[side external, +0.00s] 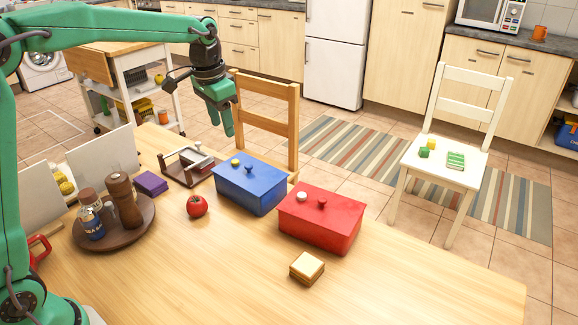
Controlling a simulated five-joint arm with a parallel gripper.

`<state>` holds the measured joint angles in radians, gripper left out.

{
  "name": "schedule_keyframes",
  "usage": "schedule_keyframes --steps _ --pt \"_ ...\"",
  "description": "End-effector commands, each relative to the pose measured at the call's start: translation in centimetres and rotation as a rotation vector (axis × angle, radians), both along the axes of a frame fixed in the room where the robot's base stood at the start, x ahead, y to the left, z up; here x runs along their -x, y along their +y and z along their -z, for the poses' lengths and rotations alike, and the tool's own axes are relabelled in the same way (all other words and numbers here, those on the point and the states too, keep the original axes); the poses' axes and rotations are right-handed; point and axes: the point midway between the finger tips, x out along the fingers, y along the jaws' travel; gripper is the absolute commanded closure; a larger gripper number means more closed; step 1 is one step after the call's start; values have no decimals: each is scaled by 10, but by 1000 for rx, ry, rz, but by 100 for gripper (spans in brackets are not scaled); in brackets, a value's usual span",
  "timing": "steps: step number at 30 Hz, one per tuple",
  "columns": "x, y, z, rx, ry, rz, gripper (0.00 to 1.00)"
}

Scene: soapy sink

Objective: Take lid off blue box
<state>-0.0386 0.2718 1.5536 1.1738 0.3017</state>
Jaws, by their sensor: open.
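The blue box (258,198) stands on the wooden table. Its blue lid (237,177) is on top and looks closed, with a dark blue knob (249,168) near the middle. A small yellow round thing (235,162) sits on the lid, left of the knob. My gripper (222,130) hangs in the air above and a little left of the blue box, its green fingers pointing down. It is open, holds nothing and touches nothing. Its exact height over the lid is hard to tell.
A red lidded box (318,235) stands close to the right, with a white round thing (301,196) on its lid. A tomato (197,206), bread (307,267) and a wooden holder (178,172) are near. A chair (268,90) stands behind. The front table area is clear.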

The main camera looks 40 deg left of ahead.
Motion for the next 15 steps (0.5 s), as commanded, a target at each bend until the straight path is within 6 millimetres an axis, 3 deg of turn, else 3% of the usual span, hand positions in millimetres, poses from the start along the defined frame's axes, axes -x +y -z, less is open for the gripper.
schedule_keyframes --steps 6,15 --pt "-41 5 32 -3 60 42 54" --pt "-79 11 76 -2 126 93 54"
